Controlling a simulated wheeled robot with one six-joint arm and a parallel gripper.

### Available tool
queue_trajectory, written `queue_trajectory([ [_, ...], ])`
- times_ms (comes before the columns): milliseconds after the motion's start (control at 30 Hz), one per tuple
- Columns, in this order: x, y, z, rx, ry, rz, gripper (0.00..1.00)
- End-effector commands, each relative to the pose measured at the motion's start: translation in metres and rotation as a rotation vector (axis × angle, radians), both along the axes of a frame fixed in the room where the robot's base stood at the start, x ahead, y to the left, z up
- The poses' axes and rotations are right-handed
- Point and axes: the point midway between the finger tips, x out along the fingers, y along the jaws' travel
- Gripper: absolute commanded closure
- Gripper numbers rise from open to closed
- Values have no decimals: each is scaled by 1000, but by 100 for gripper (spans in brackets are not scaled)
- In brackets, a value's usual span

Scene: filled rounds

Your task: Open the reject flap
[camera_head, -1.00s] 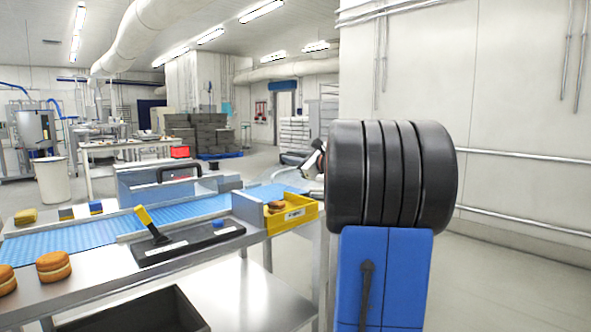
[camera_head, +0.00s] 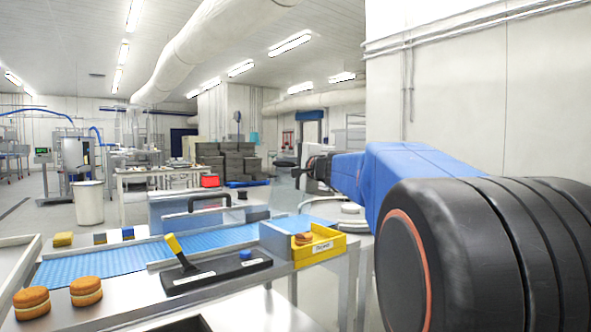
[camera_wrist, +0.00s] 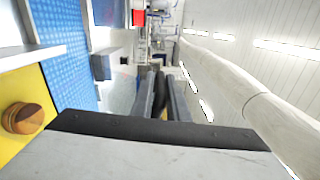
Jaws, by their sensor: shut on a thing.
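A lever with a yellow grip (camera_head: 174,244) stands tilted on a black base plate (camera_head: 215,271) beside the blue conveyor; a small blue knob (camera_head: 245,254) sits on the same plate. I cannot tell which part is the flap itself. A yellow tray (camera_head: 322,252) with a label and one sandwich cookie (camera_head: 303,239) stands at the belt's right end. My gripper (camera_head: 318,168) is beyond and above the tray, apart from the lever, partly hidden by my blue arm link. In the wrist view my fingers (camera_wrist: 160,82) are close together on something dark, too obscured to identify.
The blue belt (camera_head: 110,262) runs behind the lever. A grey housing with a black handle (camera_head: 209,202) stands behind the belt. Two sandwich cookies (camera_head: 86,291) lie on the near steel table. A white wall (camera_head: 480,100) closes the right side.

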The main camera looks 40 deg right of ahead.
Motion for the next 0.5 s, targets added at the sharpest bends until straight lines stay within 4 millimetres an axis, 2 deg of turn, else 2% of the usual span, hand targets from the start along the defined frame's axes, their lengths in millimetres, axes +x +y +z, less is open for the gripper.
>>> queue_trajectory([
  [33, -1, 9, 5, -33, -7, 3, 100],
  [200, -1, 26, 5, -60, -6, 2, 100],
  [500, -1, 39, 4, -58, -5, 1, 100],
])
